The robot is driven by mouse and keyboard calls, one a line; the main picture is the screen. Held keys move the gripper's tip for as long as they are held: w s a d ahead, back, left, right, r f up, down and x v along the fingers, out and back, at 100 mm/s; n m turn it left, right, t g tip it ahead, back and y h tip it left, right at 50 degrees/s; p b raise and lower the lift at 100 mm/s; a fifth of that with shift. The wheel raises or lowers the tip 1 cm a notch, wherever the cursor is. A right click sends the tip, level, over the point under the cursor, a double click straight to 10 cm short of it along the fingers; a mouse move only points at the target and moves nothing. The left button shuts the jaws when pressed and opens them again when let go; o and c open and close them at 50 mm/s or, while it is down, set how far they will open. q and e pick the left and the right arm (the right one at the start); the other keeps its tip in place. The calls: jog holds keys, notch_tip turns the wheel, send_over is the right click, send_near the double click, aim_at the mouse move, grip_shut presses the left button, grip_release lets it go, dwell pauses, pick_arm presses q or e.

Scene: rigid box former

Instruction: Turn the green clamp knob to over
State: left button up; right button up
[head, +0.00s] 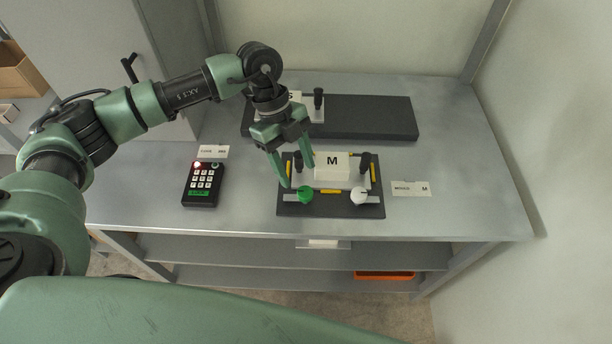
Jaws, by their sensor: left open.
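The green clamp knob (305,194) sits at the front left of a dark fixture plate (322,211) on the metal table. A white knob (358,196) sits at the plate's front right. A white block marked M (332,167) stands between them, further back, with black handles on both sides. My left gripper (296,176) is open and empty, pointing down just behind the green knob. Its fingers appear apart from the knob, though the exact height gap is hard to tell. My right gripper is not in view.
A black keypad (203,185) with a red light stands left of the plate. A card marked M (411,189) lies to the right. A long dark base (370,118) with another white block is at the back. The table's right side is clear.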

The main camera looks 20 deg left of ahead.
aim_at(305, 191)
pick_arm(q)
jog(key=p+x, duration=0.1)
jog(key=x, duration=0.3)
jog(key=shift+s+d, duration=0.15)
jog(key=shift+s, duration=0.1)
jog(key=shift+x, duration=0.85)
jog(key=shift+w, duration=0.2)
grip_shut()
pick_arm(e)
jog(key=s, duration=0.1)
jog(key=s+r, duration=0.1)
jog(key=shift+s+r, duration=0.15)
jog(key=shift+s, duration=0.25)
